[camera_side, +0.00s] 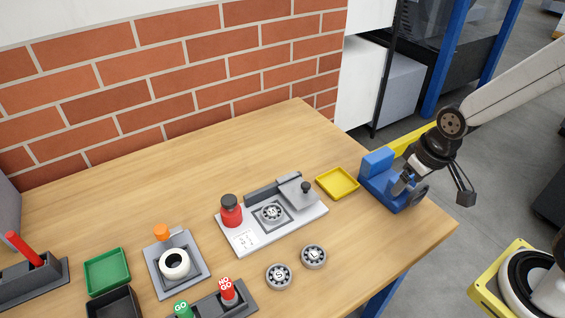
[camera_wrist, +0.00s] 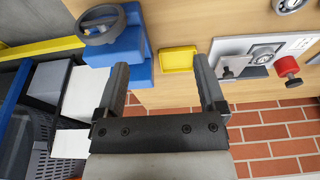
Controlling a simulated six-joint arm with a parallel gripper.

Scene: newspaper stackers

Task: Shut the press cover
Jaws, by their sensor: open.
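The white-based fixture (camera_side: 240,240) is likely the press, though I cannot be sure. A disc marked M (camera_side: 271,212) sits exposed in its recess. A grey plate with a black knob, likely the cover (camera_side: 291,186), is at the right of the recess and leaves the disc uncovered. The plate also shows in the wrist view (camera_wrist: 236,65). A red knob (camera_side: 231,209) stands at the fixture's left. My gripper (camera_wrist: 160,68) is open and empty, right of the fixture. In the side view it is beside the blue vise, its fingers partly hard to make out.
The blue vise (camera_side: 377,163) with a dark handwheel stands at the table's right edge. A yellow tray (camera_side: 337,183) lies between it and the fixture. Discs marked S (camera_side: 278,276) and L (camera_side: 313,256) lie in front. The brick wall (camera_side: 200,80) bounds the back.

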